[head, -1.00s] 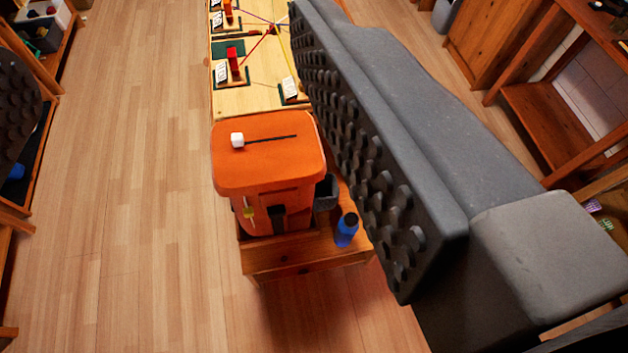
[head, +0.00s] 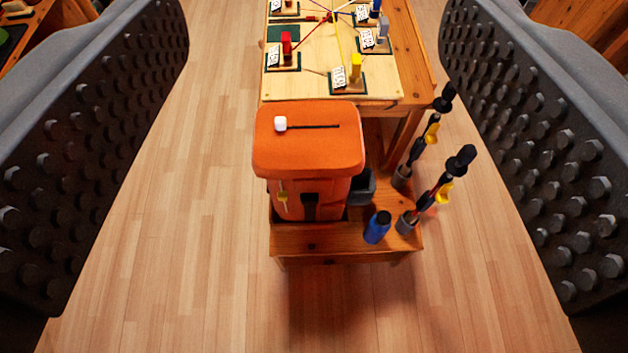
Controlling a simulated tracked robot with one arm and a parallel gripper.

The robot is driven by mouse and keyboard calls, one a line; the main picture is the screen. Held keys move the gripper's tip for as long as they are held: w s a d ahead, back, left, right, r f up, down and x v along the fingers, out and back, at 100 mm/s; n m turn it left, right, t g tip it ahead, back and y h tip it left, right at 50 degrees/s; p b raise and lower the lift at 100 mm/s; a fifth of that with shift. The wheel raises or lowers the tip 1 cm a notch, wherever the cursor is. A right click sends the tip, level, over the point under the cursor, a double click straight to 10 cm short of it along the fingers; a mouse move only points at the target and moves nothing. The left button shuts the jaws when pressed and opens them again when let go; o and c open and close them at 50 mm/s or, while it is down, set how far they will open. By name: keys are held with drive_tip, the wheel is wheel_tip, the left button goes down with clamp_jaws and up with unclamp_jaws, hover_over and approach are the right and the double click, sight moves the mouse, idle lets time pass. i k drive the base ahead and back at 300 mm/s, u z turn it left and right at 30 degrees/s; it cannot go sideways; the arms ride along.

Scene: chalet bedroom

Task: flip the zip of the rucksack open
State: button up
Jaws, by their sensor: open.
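The orange rucksack (head: 308,160) stands upright on a low wooden bench (head: 340,238) in the middle of the head view. On its flat top a white zip pull (head: 280,124) sits at the left end of a dark straight slot (head: 318,127). My gripper (head: 315,170) is open and empty. Its two grey studded fingers stand wide apart at the left and right edges of the picture. The rucksack shows between them, and neither finger appears to touch it.
A blue bottle (head: 377,227) and two upright black-handled poles (head: 440,190) stand on the bench right of the rucksack. Behind is a table (head: 415,60) with a board (head: 310,88) carrying small coloured pieces and cards. Bare wooden floor (head: 190,230) lies left.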

sight(280, 122)
drive_tip(key=k, duration=0.6)
drive_tip(key=u, duration=0.6)
drive_tip(key=i, duration=1)
